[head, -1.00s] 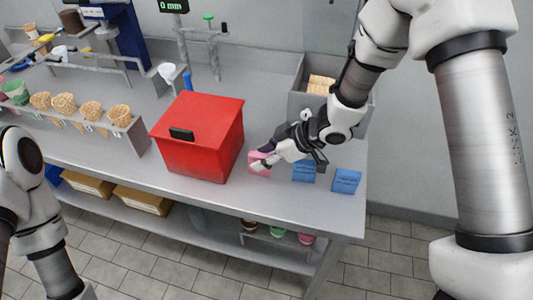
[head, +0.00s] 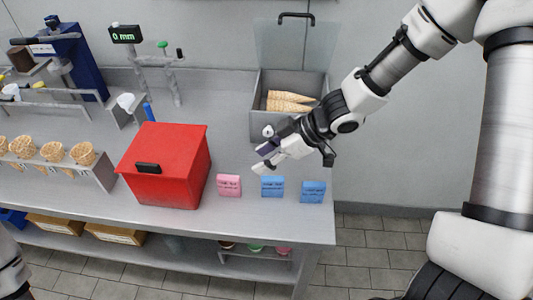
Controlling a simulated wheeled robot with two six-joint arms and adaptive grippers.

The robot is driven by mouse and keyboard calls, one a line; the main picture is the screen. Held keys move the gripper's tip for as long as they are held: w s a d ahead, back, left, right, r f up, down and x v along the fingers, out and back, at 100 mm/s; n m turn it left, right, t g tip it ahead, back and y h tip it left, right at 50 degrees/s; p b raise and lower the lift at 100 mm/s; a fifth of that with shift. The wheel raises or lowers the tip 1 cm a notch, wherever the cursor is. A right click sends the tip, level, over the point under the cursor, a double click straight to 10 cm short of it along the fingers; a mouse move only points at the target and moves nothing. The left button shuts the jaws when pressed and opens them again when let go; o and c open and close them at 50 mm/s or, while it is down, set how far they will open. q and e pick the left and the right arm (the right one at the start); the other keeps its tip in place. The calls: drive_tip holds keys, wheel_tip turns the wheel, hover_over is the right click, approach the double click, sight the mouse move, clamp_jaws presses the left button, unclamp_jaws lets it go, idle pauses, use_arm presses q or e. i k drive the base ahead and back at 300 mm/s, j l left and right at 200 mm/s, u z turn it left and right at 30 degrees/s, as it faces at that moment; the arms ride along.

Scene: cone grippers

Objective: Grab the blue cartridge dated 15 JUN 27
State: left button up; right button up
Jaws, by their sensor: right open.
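Two blue cartridges stand side by side on the grey counter near its front right: one in the middle of the row (head: 272,187) and one at its right end (head: 313,192). A pink cartridge (head: 229,186) stands to their left. All carry small print, too small to read, so I cannot tell which is dated 15 JUN 27. My right gripper (head: 264,158) is open and empty, showing just above the middle blue cartridge in the picture, apart from the cartridges. My left gripper is out of view; only a piece of my left arm shows at the lower left edge.
A red box (head: 168,165) with a black handle stands left of the cartridges. A grey bin (head: 257,125) with its clear lid raised holds cones (head: 290,101) behind them. A cone rack (head: 92,178) is at left. The counter's right end is bare near the right blue cartridge.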

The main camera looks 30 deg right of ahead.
sight(311, 192)
drive_tip(key=z, duration=1.25)
